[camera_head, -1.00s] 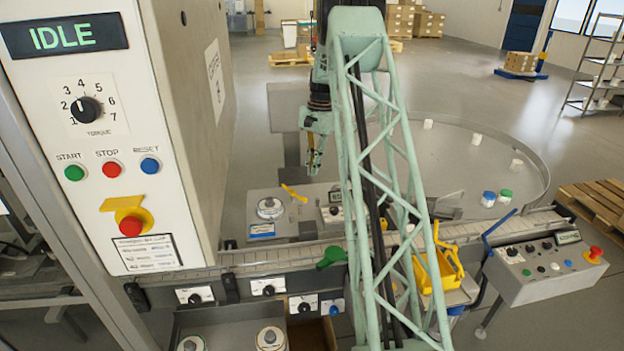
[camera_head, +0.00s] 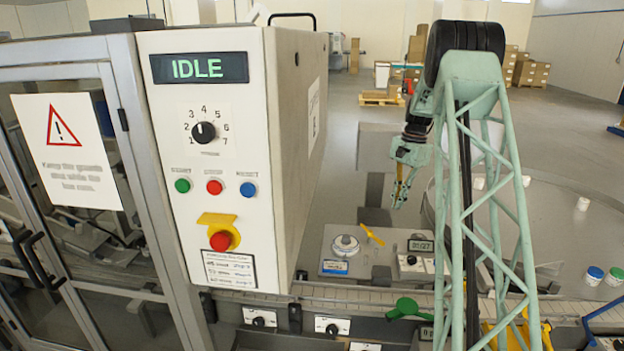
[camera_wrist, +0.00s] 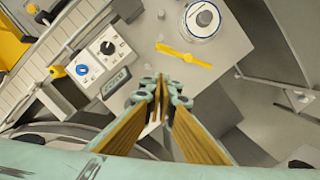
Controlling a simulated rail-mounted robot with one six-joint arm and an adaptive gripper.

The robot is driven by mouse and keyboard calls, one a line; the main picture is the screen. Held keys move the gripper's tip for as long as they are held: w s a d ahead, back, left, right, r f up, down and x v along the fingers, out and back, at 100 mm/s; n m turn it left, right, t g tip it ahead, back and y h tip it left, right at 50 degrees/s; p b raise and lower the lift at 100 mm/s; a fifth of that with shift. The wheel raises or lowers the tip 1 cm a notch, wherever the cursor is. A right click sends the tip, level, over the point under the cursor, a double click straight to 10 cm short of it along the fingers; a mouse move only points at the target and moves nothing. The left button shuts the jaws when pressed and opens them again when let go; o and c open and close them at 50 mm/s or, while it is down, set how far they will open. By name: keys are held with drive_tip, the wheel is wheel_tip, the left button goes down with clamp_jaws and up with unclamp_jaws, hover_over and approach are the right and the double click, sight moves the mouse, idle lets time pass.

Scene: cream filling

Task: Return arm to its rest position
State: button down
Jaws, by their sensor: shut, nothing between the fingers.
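My gripper (camera_head: 400,196) hangs from my green lattice arm, pointing down, right of the white control cabinet in the head view. It is shut and empty, in the air above the machine and touching nothing that I can see. In the wrist view the gripper (camera_wrist: 160,88) has its fingertips together above a grey panel. A yellow lever (camera_head: 371,235) and a round silver-topped unit (camera_head: 345,246) lie below it. The lever (camera_wrist: 183,55) also shows in the wrist view.
The control cabinet (camera_head: 222,120) reads IDLE. A conveyor (camera_head: 345,296) runs along the front. A round table (camera_head: 560,235) with several small jars stands right. Open floor lies behind.

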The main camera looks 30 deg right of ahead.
drive_tip(key=s+a+r+n+b, duration=0.1)
drive_tip(key=s+a+r+n, duration=0.1)
drive_tip(key=a+r, duration=0.55)
drive_tip(key=s+a+r+n+t+h+b, duration=0.15)
drive_tip(key=a+r, duration=0.35)
drive_tip(key=a, duration=0.6)
drive_tip(key=s+a+r+n+b, duration=0.25)
drive_tip(key=a+r, duration=0.35)
drive_tip(key=a, duration=0.3)
drive_tip(key=s+a+r+n+b, duration=0.1)
drive_tip(key=s+a+r+n, duration=0.1)
drive_tip(key=s+a, duration=0.5)
drive_tip(key=s+a+r+n+b, duration=0.1)
drive_tip(key=s+a+r+n, duration=0.15)
drive_tip(key=s+a, duration=0.45)
drive_tip(key=s+a+f+n+t+b, duration=0.1)
drive_tip(key=s+a+f+n, duration=0.1)
drive_tip(key=s+a, duration=0.3)
drive_tip(key=s+a+f+n+b, duration=0.1)
drive_tip(key=s+a, duration=0.4)
drive_tip(key=s, duration=0.6)
drive_tip(key=s+a+f+n+t+b, duration=0.1)
drive_tip(key=s+a+f+n+b, duration=0.1)
drive_tip(key=s+a+f, duration=0.3)
drive_tip(key=shift+s+a+n+t, duration=0.35)
drive_tip(key=shift+s+n, duration=0.3)
drive_tip(key=shift+s, duration=1.45)
drive_tip(key=shift+r, duration=0.1)
drive_tip(key=shift+d, duration=0.2)
